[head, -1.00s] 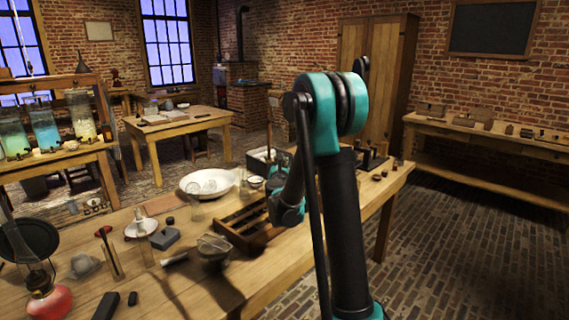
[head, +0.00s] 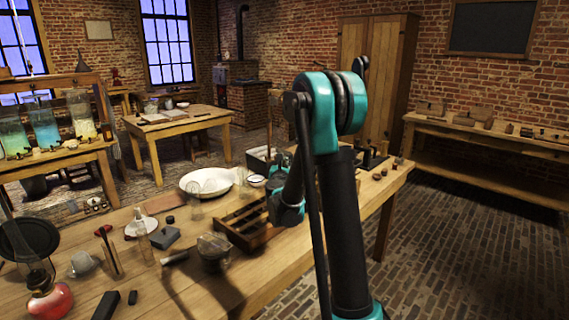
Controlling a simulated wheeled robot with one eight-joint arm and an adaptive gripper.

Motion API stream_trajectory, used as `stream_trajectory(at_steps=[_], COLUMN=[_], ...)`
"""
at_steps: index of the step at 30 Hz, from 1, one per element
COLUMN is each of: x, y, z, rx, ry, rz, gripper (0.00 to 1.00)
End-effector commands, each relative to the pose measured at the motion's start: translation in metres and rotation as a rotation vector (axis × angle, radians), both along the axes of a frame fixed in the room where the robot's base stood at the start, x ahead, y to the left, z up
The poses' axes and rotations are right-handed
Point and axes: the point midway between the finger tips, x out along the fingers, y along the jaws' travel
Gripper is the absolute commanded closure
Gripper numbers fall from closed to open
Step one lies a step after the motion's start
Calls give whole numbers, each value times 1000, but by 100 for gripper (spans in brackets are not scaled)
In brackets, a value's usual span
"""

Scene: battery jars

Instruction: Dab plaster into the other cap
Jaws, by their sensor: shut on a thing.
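My gripper (head: 272,178) is small and partly hidden behind my own arm links, over the bench beyond the wooden rack. It is shut on what looks like a pale, see-through whisk-like tool (head: 241,180), whose end is at the right rim of a wide white bowl (head: 200,190). Whether the tool touches the bowl is unclear. A small white dish (head: 256,181) is just right of the tool. Small dark round pieces (head: 377,177) that may be caps lie at the right end of the bench. Plaster cannot be made out clearly.
A slatted wooden rack (head: 245,232) stands in front of my gripper. A grey-rimmed box (head: 257,160) stands behind.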

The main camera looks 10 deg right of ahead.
Motion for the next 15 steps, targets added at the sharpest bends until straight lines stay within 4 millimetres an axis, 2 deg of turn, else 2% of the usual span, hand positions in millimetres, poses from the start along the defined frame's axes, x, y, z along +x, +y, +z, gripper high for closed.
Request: stream_trajectory(at_steps=[15], x=[0], y=[0], z=[-11], rx=[0], ry=[0], rz=[0], gripper=[100])
